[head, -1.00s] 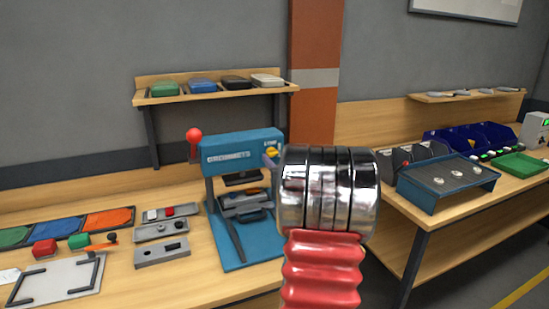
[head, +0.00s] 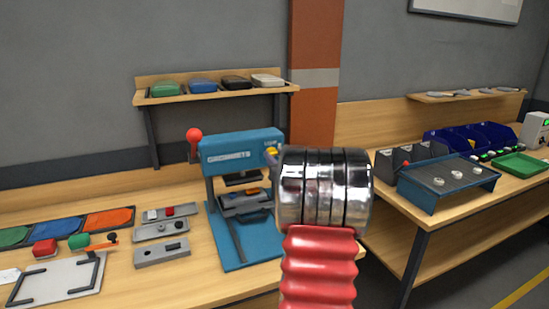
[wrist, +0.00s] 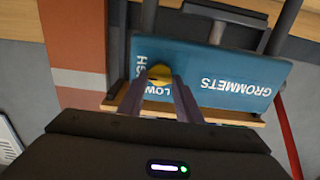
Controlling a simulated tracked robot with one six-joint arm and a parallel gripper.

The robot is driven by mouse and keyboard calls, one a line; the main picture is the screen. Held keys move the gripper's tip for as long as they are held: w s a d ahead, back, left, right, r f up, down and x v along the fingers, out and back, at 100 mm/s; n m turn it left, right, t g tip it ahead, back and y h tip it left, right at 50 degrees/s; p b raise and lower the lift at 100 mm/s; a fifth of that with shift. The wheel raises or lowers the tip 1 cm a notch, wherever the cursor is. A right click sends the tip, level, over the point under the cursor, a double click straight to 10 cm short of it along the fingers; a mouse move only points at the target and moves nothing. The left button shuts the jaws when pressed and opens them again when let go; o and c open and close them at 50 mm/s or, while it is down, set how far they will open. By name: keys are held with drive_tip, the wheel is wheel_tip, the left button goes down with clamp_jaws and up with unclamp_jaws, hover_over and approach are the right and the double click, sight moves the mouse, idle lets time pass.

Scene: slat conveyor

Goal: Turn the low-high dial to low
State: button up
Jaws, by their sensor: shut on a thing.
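The low-high dial is a yellow knob (wrist: 160,74) on the blue head of the grommet press (wrist: 225,78), which is lettered GROMMETS. In the wrist view the press appears upside down, with the word LOW just below the knob and the other label, partly covered, to its left. My gripper (wrist: 157,77) has its two fingers on either side of the knob and is shut on it. The knob's exact pointing is hard to tell.
The press (head: 240,143) has a red-balled lever (head: 194,135) on its left. Grey control blocks (head: 162,252) and coloured mats stand left on the bench. A shelf (head: 215,94) with several coloured boxes is behind. A second bench (head: 440,214) stands right.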

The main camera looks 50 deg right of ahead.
drive_tip(key=shift+w+a, duration=0.1)
drive_tip(key=shift+a, duration=0.1)
drive_tip(key=shift+c, duration=1)
drive_tip(key=shift+d, duration=0.1)
drive_tip(key=shift+n, duration=0.5)
drive_tip(key=n, duration=0.3)
drive_tip(key=shift+n, duration=0.3)
drive_tip(key=n, duration=0.4)
drive_tip(key=shift+w, duration=0.15)
drive_tip(key=n, duration=0.9)
drive_tip(key=shift+a+f+n, duration=0.25)
drive_tip(key=shift+a+n, duration=0.05)
